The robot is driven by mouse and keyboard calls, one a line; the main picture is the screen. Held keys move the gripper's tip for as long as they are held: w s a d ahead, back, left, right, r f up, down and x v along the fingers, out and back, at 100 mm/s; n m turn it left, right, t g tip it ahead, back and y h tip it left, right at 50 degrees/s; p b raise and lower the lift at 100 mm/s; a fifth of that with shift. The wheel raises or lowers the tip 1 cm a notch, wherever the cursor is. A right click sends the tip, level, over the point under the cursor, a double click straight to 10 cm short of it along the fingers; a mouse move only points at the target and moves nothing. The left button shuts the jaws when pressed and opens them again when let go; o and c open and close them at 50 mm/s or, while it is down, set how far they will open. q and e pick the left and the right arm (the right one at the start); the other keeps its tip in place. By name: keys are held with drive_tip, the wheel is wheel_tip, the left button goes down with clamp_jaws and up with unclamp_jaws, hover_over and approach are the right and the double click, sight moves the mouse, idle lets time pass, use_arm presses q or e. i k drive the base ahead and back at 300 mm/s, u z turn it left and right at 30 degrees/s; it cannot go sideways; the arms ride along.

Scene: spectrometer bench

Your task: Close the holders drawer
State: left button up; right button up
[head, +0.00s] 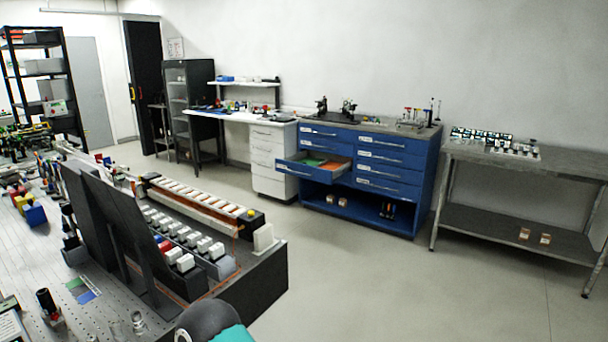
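A blue drawer (291,168) stands pulled out from the left column of the blue cabinet (410,208) in the head view. Green and orange items lie inside it. Its front with a light handle faces left and toward me. Its label is too small to read, so I cannot tell from lettering that it is the holders drawer. The other drawers of the cabinet look shut. Neither of my grippers shows. A dark rounded part with teal, likely mine, shows at the bottom edge.
An optical bench (262,285) with a dark raised block fills the left foreground. Open grey floor (370,280) lies between it and the cabinet. A white drawer unit (272,160) stands left of the cabinet, a metal table (570,165) right of it.

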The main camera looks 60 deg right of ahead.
sight(315, 164)
drive_tip(key=u, duration=0.7)
drive_tip(key=i, duration=0.15)
drive_tip(key=z, duration=2.75)
drive_tip(key=k, duration=0.95)
drive_tip(key=z, duration=0.1)
drive_tip(key=i, duration=0.95)
drive_tip(key=z, duration=0.5)
